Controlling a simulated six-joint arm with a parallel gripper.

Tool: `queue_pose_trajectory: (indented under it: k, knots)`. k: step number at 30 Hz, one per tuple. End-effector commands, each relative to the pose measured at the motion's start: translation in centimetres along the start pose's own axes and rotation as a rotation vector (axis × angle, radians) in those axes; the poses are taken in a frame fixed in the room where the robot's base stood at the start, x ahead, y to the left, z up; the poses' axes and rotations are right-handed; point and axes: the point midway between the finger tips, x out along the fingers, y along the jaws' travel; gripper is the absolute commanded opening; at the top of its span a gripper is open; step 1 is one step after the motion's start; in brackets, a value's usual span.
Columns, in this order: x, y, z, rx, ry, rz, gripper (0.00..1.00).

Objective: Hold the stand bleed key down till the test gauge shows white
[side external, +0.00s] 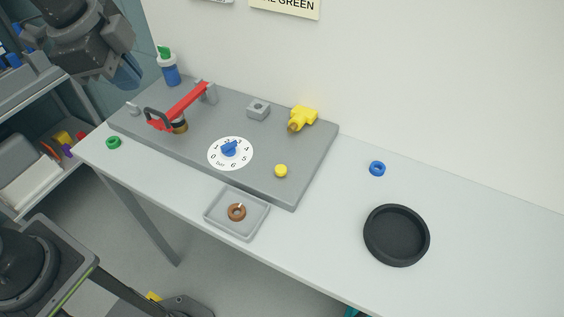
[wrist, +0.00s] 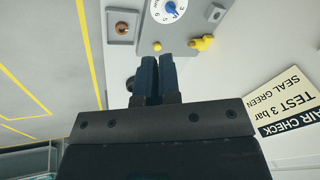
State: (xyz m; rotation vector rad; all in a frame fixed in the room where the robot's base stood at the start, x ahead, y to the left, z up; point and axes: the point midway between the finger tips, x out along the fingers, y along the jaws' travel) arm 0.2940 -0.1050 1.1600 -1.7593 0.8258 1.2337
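The grey test stand (side external: 200,140) lies on the bench. It carries a white dial (side external: 215,160) marked in bar with a blue pointer knob (side external: 229,148), also seen in the wrist view (wrist: 171,10). A round yellow button (side external: 281,171) sits at the stand's front right; it also shows in the wrist view (wrist: 157,46). I cannot tell for certain which part is the bleed key or the gauge's indicator. My gripper (side external: 130,80) is high at the upper left, clear of the stand. Its two dark blue fingers (wrist: 159,58) lie together with nothing visible between them.
A red lever (side external: 182,104) spans a brass part (side external: 180,127). A yellow fitting (side external: 302,118) and grey block (side external: 258,110) stand behind. A tray (side external: 212,219) holds a copper ring (side external: 236,212). A black dish (side external: 397,235) and blue ring (side external: 377,168) lie right; a green ring (side external: 113,142) left.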

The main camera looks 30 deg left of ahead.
Motion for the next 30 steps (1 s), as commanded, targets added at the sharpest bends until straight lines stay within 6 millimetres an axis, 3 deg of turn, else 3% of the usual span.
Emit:
queue_pose_trajectory:
  k: [9,18,24,30]
  knots:
    - [3.4,-2.1,-8.3,0.778,-0.008,0.134,0.0]
    - [8.6,-1.4,-15.7,1.499,0.049,0.264,0.0]
    - [11.6,-0.1,-19.0,1.847,0.103,0.328,0.0]
    - [12.9,0.6,-20.3,1.999,0.133,0.352,0.0]
